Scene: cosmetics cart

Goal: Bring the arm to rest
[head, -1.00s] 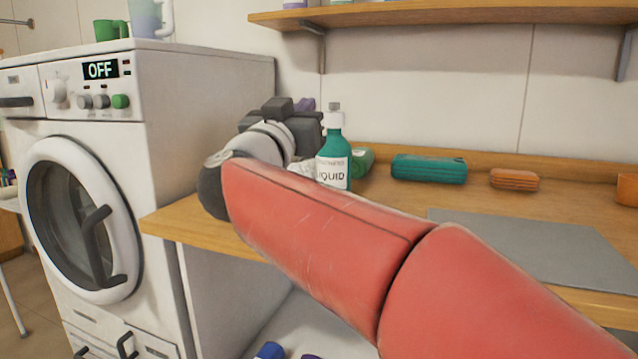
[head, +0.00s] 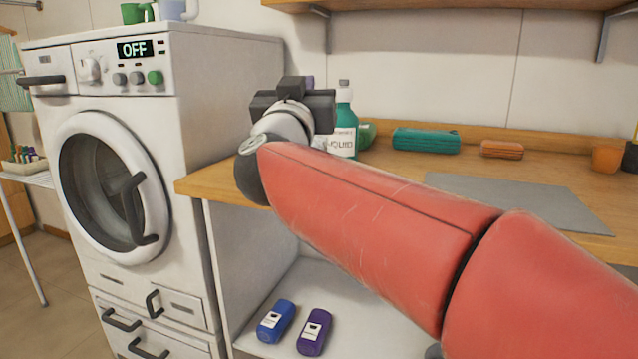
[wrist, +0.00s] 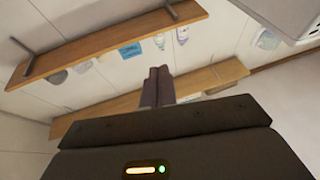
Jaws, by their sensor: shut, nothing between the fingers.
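My gripper (wrist: 158,87) shows in the wrist view with its two dark fingers together and nothing between them. In the head view my red arm reaches from the lower right towards the left end of the wooden counter. The dark wrist hides the fingertips there. The gripper end is above the counter's left part, in front of a teal liquid bottle (head: 346,120), which it partly covers. I cannot tell the gap between them.
A washing machine (head: 230,90) with an "OFF" display stands to the left. A teal case (head: 426,141), an orange case (head: 501,149) and a grey mat (head: 520,200) lie on the counter (head: 215,180). Blue (head: 277,321) and purple (head: 314,331) bottles lie on the shelf below.

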